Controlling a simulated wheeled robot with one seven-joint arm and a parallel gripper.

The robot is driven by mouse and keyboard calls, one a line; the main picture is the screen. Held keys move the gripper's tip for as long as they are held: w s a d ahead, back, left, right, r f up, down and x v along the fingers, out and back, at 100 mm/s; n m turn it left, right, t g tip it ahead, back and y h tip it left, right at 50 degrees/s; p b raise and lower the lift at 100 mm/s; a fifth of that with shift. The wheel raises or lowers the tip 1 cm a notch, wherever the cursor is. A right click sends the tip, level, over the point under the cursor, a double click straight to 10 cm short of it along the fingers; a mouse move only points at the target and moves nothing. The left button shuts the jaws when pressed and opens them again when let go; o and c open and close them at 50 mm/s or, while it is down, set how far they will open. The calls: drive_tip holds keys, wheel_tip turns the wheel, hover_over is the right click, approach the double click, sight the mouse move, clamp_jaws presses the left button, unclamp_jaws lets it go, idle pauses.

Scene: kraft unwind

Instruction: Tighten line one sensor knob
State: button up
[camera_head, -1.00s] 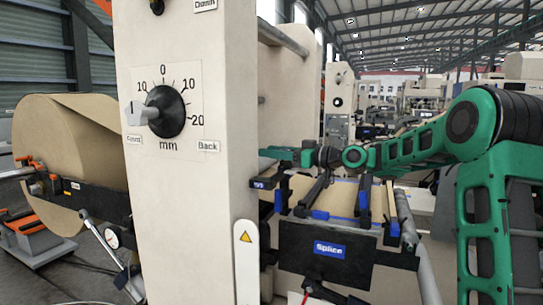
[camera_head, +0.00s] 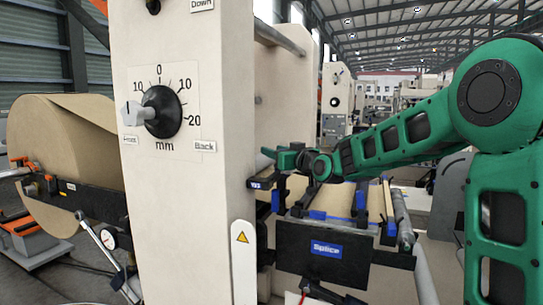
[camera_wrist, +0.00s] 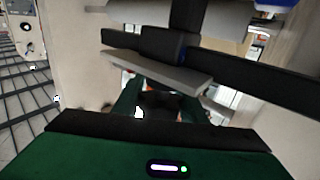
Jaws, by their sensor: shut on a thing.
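My gripper (camera_head: 285,160) is at the right edge of the cream column, just above a dark bar with a small blue label (camera_head: 257,184). Its tip is small and partly hidden in the head view. In the wrist view, my gripper (camera_wrist: 160,106) has its green fingers around a dark, rounded thing (camera_wrist: 163,103), which looks like the sensor knob. It is shut on this thing. Dark bars hide part of the area beyond, and I cannot read a line number on the knob.
The cream column (camera_head: 215,120) bears a large black dial (camera_head: 163,112) with a mm scale. A black panel marked Splice (camera_head: 325,249) stands below my arm. A brown paper roll (camera_head: 60,140) is at left. Dark rails (camera_wrist: 250,75) cross close to my gripper.

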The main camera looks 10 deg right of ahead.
drive_tip(key=shift+d+r+m+t+h, duration=0.15)
drive_tip(key=shift+d+m+t+h, duration=0.1)
drive_tip(key=shift+m+h, duration=0.7)
drive_tip(key=shift+d+r+m+t+h, duration=0.15)
drive_tip(key=shift+m+h, duration=0.4)
drive_tip(key=shift+h, duration=0.8)
drive_tip(key=shift+w+d+h, duration=0.1)
drive_tip(key=shift+d+h, duration=0.1)
drive_tip(key=shift+h, duration=0.1)
drive_tip(key=o, duration=1.1)
drive_tip(key=shift+c, duration=0.2)
drive_tip(key=shift+f, duration=0.1)
drive_tip(key=s, duration=1)
drive_tip(key=shift+s, duration=0.4)
drive_tip(key=shift+f, duration=0.1)
